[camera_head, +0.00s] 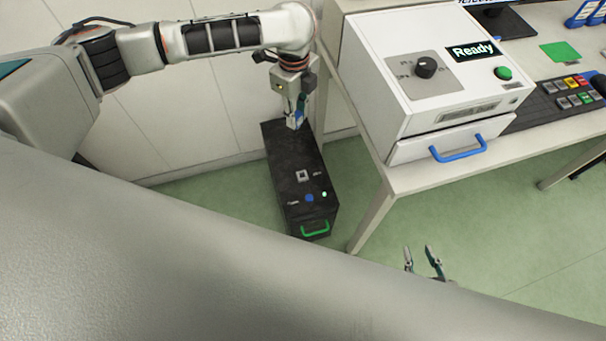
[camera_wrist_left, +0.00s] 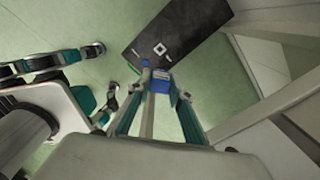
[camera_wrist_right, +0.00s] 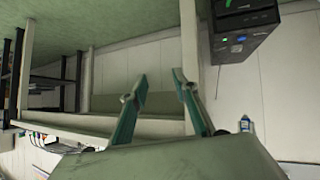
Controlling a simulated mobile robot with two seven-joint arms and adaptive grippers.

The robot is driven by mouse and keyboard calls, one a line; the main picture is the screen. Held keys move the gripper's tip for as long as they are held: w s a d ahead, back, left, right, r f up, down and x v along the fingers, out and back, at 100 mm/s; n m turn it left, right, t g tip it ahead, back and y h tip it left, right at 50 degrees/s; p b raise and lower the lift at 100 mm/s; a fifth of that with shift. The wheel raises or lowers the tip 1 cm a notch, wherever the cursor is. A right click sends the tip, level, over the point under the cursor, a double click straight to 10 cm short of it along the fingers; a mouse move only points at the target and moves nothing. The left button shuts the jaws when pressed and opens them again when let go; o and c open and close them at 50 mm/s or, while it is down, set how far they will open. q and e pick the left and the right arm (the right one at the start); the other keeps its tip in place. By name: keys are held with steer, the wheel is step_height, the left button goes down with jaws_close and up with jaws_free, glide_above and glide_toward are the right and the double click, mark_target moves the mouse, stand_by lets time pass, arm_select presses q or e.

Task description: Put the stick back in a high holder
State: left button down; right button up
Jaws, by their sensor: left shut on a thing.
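My left gripper (camera_head: 296,122) points down just above the back end of the black box on the floor. It is shut on a small blue stick (camera_wrist_left: 159,84), which shows between the fingertips in the left wrist view; its narrow tip points toward the black box (camera_wrist_left: 180,32). In the head view the stick is mostly hidden by the fingers. My right gripper (camera_head: 424,262) is open and empty, low over the floor at the front; its spread fingers (camera_wrist_right: 160,95) show in the right wrist view. I cannot identify a high holder with certainty.
The black box (camera_head: 292,172) stands on the green floor beside the table (camera_head: 366,165). A white machine (camera_head: 440,90) reading "Ready", with a blue-handled drawer, stands on the table. A keypad (camera_head: 572,95) and blue items (camera_head: 587,12) are further right. Floor at the front is clear.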

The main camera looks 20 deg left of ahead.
arm_select(q)
step_height(320, 180, down, 8)
steer(key=d+m+b, duration=0.1)
steer(key=m, duration=0.6)
steer(key=shift+d, duration=0.25)
arm_select(e)
steer(key=shift+s+d+f, duration=0.1)
steer(key=shift+f, duration=0.35)
arm_select(q)
steer(key=shift+w, duration=0.1)
